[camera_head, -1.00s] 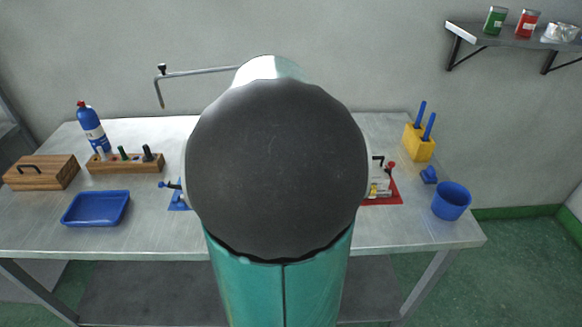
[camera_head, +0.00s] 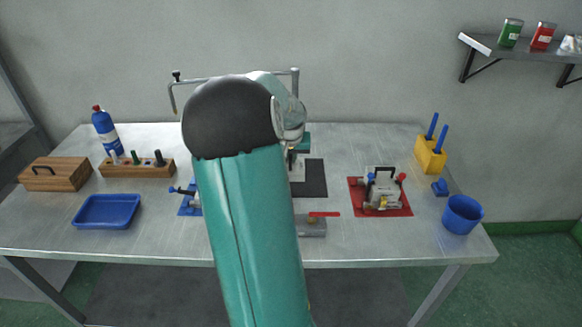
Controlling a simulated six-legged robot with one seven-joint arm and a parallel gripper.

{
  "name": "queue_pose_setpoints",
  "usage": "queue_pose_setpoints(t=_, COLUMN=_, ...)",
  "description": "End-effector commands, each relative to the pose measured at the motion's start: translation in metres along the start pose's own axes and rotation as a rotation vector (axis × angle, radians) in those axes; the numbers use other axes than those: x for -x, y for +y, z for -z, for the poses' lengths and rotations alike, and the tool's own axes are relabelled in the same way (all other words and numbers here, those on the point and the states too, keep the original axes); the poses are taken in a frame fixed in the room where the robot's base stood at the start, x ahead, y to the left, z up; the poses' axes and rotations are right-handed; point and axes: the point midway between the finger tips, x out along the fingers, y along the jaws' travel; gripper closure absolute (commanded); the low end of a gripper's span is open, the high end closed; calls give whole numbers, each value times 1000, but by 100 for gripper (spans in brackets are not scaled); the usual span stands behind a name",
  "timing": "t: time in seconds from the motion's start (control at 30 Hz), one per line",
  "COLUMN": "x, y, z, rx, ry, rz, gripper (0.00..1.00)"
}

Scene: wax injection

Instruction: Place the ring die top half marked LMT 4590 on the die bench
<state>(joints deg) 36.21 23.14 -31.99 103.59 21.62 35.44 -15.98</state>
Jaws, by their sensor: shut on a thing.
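My gripper (camera_head: 292,156) shows only in part beyond my teal arm, below the wrist. It is shut on a pale grey piece (camera_head: 297,173), mostly hidden by my arm, over or at the left part of a dark mat (camera_head: 314,180). I cannot tell if the piece touches the mat, and no marking is readable. On a red mat (camera_head: 402,208) to the right stands a silver die (camera_head: 384,190) with a dark handle and red and blue knobs. A blue mat (camera_head: 187,207) with blue-knobbed parts is partly hidden left of my arm.
A grey block with a red lever (camera_head: 314,226) sits at the front middle of the metal bench (camera_head: 350,247). A blue tray (camera_head: 107,211), wooden rack (camera_head: 137,168) and wooden box (camera_head: 54,175) stand left. A blue cup (camera_head: 462,214) and yellow holder (camera_head: 430,155) stand right.

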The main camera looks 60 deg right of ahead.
Motion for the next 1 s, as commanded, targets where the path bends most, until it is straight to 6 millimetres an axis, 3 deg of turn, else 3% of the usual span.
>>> queue_pose_setpoints(t=0.1, x=-19, y=2, z=6, rx=0, ry=1, rz=-1, gripper=100)
queue_pose_setpoints(t=0.37, x=-38, y=3, z=12, rx=0, ry=2, rz=-1, gripper=100)
queue_pose_setpoints(t=0.53, x=-59, y=2, z=2, rx=0, ry=1, rz=0, gripper=100)
queue_pose_setpoints(t=0.97, x=-66, y=2, z=-1, rx=0, ry=3, rz=0, gripper=100)
queue_pose_setpoints(t=1.0, x=-66, y=2, z=-2, rx=0, ry=1, rz=1, gripper=83)
